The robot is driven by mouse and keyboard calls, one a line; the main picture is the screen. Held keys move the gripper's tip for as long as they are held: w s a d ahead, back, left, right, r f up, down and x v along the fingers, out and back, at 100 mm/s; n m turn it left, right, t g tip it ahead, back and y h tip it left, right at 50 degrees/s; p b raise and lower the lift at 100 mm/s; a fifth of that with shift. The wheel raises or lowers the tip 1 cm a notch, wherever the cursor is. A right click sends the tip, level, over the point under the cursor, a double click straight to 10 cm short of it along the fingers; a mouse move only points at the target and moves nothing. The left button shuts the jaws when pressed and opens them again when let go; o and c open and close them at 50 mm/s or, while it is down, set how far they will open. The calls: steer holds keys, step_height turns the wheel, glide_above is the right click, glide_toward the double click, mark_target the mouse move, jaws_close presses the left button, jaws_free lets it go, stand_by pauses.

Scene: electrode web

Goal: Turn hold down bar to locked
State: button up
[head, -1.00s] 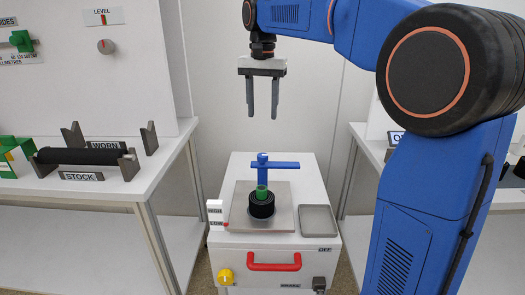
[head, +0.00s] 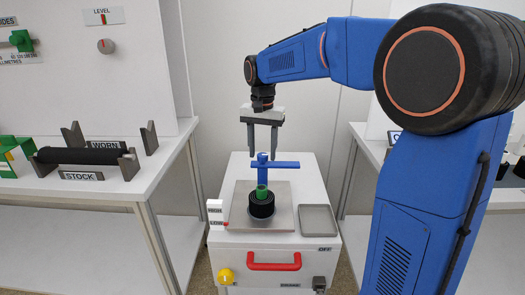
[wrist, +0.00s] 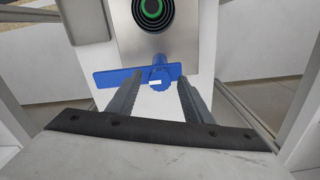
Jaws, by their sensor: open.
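The hold down bar (head: 282,164) is a blue flat bar on an upright blue post (head: 263,172), behind the black roll with a green core (head: 262,202). In the head view the bar points right from the post, not over the roll. My gripper (head: 262,152) points down just above the post, open and empty. In the wrist view the bar (wrist: 118,77) lies ahead of the fingertips, and the post (wrist: 160,76) shows between the two fingers (wrist: 158,82). I cannot tell whether any finger touches it.
The roll stands on a grey plate (head: 238,210) atop a white cabinet. A grey tray (head: 318,220) lies right of it. A red handle (head: 274,262) and yellow knob (head: 226,276) are on the front. White benches stand left (head: 100,192) and right.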

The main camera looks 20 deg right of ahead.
jaws_close()
steer(key=shift+m, duration=0.4)
steer(key=m, duration=0.8)
steer(key=shift+m, duration=0.3)
steer(key=m, duration=0.4)
steer(key=shift+w+m, duration=0.1)
steer(key=shift+m, duration=2.1)
